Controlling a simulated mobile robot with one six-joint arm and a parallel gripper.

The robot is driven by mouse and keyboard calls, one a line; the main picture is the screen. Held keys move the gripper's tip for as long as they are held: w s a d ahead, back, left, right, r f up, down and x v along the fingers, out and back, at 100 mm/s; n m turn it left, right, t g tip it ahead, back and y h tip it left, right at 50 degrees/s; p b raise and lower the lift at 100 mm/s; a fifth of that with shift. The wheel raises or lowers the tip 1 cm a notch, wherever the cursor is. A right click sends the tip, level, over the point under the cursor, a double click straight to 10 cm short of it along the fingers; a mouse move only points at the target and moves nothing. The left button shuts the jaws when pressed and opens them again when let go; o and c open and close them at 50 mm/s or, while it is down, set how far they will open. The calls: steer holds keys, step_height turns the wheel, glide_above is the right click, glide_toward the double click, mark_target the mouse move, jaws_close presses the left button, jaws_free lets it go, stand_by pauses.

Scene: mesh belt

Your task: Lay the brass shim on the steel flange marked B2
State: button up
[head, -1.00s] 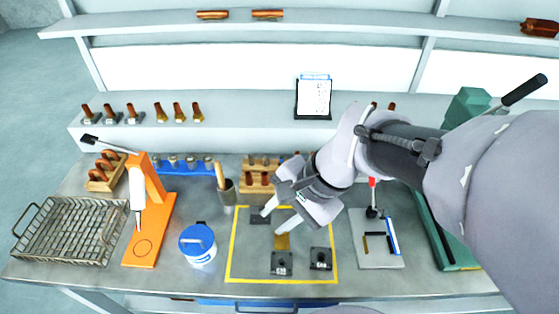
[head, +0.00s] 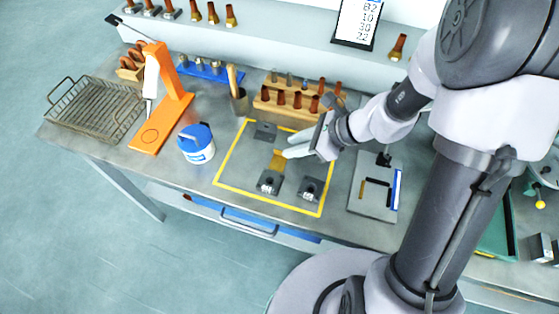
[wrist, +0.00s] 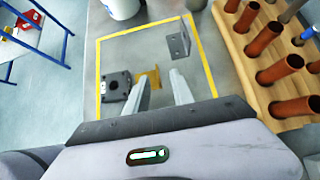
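The brass shim (head: 278,159) lies inside the yellow-taped square, between the dark flanges. It also shows in the wrist view (wrist: 151,78), just beyond my left fingertip.
A wooden rack (head: 300,104) with several brown pieces stands behind the square. A blue-lidded tub (head: 196,145) and an orange stand (head: 160,125) are to the left, with a wire basket (head: 75,118) beyond. A grey plate fixture (head: 370,195) is to the right.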

mark_target(278, 161)
steer(key=x, duration=0.2)
steer(key=b+x, duration=0.1)
steer(key=x, duration=0.1)
steer(key=shift+s+a, duration=0.1)
steer(key=shift+s, duration=0.1)
jaws_close()
stand_by(1.1)
